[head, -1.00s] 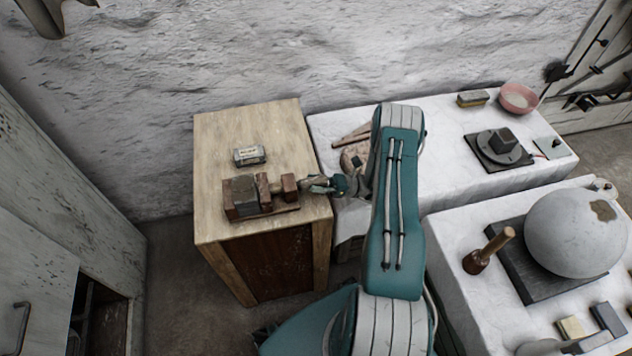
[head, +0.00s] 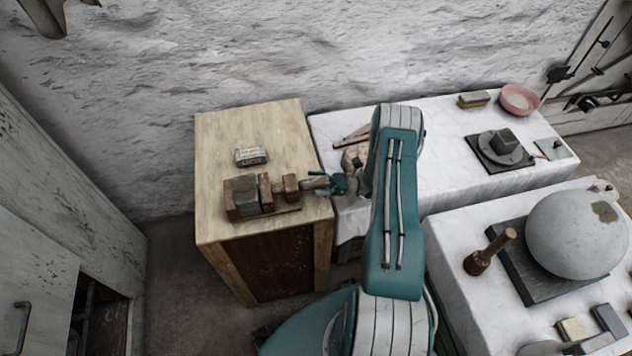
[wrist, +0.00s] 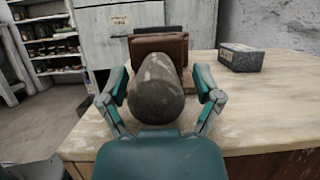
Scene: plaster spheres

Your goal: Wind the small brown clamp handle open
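The small brown clamp handle (wrist: 156,88) points end-on toward me in the wrist view, in front of the brown clamp jaw block (wrist: 158,47). My gripper (wrist: 163,84) is open, with one teal finger on each side of the handle and a clear gap on the right. The left finger is very near the handle; I cannot tell whether it touches. In the head view, the clamp (head: 248,196) lies on the wooden cabinet top, and the handle (head: 313,183) sticks out on its right between my gripper's fingers (head: 318,182). A grey block sits in the clamp.
A small labelled box (head: 250,156) lies behind the clamp on the wooden cabinet (head: 222,128); it also shows in the wrist view (wrist: 241,57). A white-covered table (head: 440,165) adjoins on the right. A large sphere (head: 577,233) stands on the nearer table.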

